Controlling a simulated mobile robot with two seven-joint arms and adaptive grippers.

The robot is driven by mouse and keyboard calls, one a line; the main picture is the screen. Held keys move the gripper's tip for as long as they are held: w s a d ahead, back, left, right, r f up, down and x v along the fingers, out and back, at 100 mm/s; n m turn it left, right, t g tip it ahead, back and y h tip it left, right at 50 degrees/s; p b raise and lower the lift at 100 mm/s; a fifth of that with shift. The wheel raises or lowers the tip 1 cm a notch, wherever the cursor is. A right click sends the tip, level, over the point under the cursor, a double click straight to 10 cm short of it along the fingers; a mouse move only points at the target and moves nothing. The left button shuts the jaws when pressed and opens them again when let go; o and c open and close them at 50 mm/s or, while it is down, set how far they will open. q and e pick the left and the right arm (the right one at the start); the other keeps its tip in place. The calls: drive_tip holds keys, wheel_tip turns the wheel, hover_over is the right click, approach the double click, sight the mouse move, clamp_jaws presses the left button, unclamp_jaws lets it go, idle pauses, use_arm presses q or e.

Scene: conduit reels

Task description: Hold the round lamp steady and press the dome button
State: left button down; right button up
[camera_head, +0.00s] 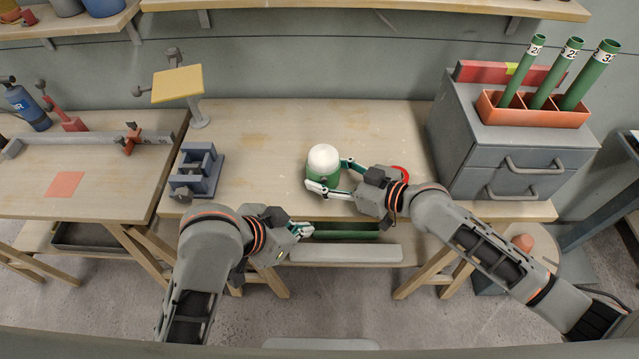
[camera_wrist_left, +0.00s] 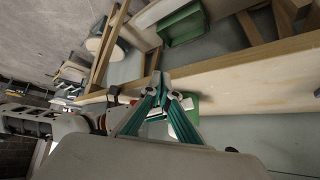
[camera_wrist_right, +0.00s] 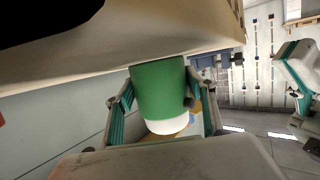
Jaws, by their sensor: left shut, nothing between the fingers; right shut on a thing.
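The round lamp, with a green body (camera_head: 318,172) and a white dome (camera_head: 323,157), stands upright near the table's front edge. My right gripper (camera_head: 331,175) is shut around its green body from the right, one finger behind and one in front. In the right wrist view the green body (camera_wrist_right: 160,88) sits between the fingers, with the white dome (camera_wrist_right: 168,125) free. My left gripper (camera_head: 303,229) is shut and empty, apart from the lamp, in front of the table edge and lower in the picture. Its closed fingertips show in the left wrist view (camera_wrist_left: 162,82). No separate button is distinguishable from the white dome.
A red round thing (camera_head: 400,173) is partly hidden behind my right gripper. A blue-grey fixture (camera_head: 197,170) and a yellow-topped stand (camera_head: 178,84) are at the left. A grey drawer cabinet (camera_head: 510,150) stands right. The tabletop (camera_head: 270,125) behind the lamp is clear.

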sight(324, 180)
use_arm(q)
wheel_tip(324, 180, up, 13)
drive_tip(key=m+y, duration=0.1)
drive_tip(key=m, duration=0.5)
drive_tip(key=shift+s+m, duration=0.4)
drive_tip(key=shift+s, duration=0.05)
drive_tip(key=shift+d+f, duration=0.1)
drive_tip(key=shift+f, duration=0.1)
drive_tip(key=x, duration=0.3)
drive_tip(key=w+x, duration=0.1)
drive_tip(key=x, duration=0.3)
drive_tip(key=w+r+x, duration=0.1)
drive_tip(key=x, duration=0.3)
drive_tip(key=shift+a, duration=0.3)
drive_tip(key=shift+w, duration=0.85)
